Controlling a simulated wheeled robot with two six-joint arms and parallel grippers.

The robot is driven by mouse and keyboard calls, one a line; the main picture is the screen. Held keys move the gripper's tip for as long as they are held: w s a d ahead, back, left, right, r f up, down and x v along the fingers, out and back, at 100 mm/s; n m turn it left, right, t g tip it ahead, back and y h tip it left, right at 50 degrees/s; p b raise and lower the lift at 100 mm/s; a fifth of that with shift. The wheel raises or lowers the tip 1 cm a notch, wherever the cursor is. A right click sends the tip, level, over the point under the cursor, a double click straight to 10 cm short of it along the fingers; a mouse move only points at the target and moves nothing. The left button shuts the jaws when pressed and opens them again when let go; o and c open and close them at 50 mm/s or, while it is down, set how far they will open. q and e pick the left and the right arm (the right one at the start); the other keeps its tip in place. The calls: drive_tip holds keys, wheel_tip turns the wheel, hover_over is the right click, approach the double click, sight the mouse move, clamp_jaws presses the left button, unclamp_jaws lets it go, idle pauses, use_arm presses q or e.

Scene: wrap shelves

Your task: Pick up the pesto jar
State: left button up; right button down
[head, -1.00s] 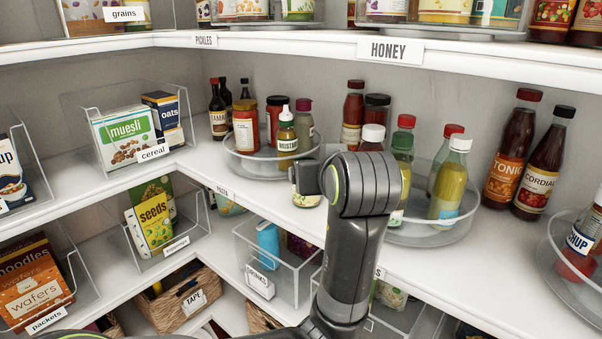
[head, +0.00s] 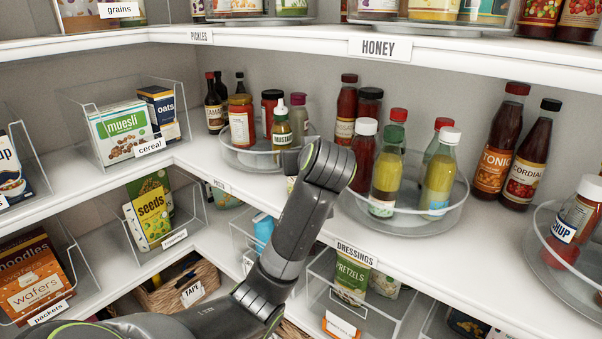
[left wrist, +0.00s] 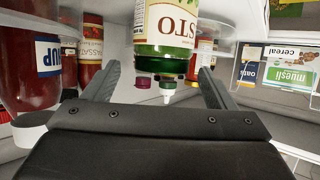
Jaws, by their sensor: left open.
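The pesto jar (left wrist: 166,25) shows upside down in the left wrist view, with a pale label ending in "STO" and a green lid. My left gripper (left wrist: 160,68) is open. Its fingers point toward the jar, one on each side, with gaps visible. I cannot tell how far the jar lies between them. My right gripper is not in view.
A turntable (head: 240,160) with mustard and sauce jars stands behind the jar. Another turntable (head: 405,226) with dressing bottles stands to the right. The HONEY shelf (head: 290,42) runs overhead. The cereal bin (head: 90,150) is at left.

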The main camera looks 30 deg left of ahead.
use_arm(q)
drive_tip(key=p+x, duration=0.2)
drive_tip(key=x, duration=0.2)
drive_tip(key=shift+a, duration=0.2)
drive_tip(key=shift+w+a+f, duration=0.2)
drive_tip(key=shift+a, duration=0.05)
drive_tip(key=shift+d, duration=0.1)
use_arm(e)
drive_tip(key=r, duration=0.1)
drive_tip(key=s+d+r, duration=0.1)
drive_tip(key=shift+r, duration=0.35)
use_arm(q)
drive_tip(key=shift+c, duration=0.2)
drive_tip(key=shift+c, duration=1.2)
drive_tip(key=c, duration=1.1)
drive_tip(key=shift+o, duration=0.2)
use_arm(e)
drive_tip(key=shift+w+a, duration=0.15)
use_arm(q)
drive_tip(key=shift+r, duration=0.1)
